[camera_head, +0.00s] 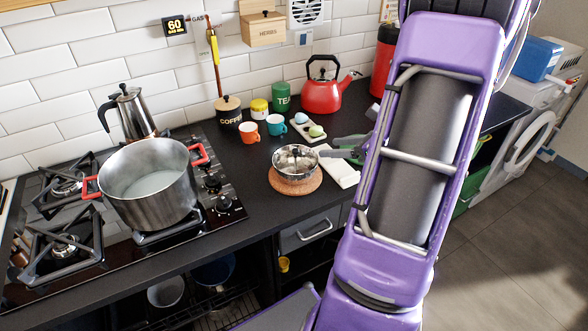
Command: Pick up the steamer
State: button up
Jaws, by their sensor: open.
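The steamer appears to be the small shiny steel vessel (296,161) on a round cork mat (293,182) on the black worktop. Its pale handle (332,153) points right. My gripper (343,148) shows as dark grey-green fingers just left of my purple arm, over or beside the handle's end. It is open. My arm hides most of the gripper, and I cannot tell whether the fingers touch the handle or have it between them.
A large steel pot (150,190) with red handles stands on the gas hob (60,245), near a moka pot (129,112). A red kettle (321,97), an orange cup (249,132), a teal cup (275,125) and a small egg tray (308,130) stand behind the steamer. Worktop left of it is clear.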

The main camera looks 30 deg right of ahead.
aim_at(297, 151)
jog(key=x, duration=0.9)
jog(key=shift+w+f+b, duration=0.1)
jog(key=shift+f+b, duration=0.05)
jog(key=shift+b, duration=0.25)
jog(key=x, duration=0.5)
jog(key=shift+a+f, duration=0.15)
jog(key=shift+f, duration=0.05)
jog(key=shift+c, duration=0.4)
grip_shut()
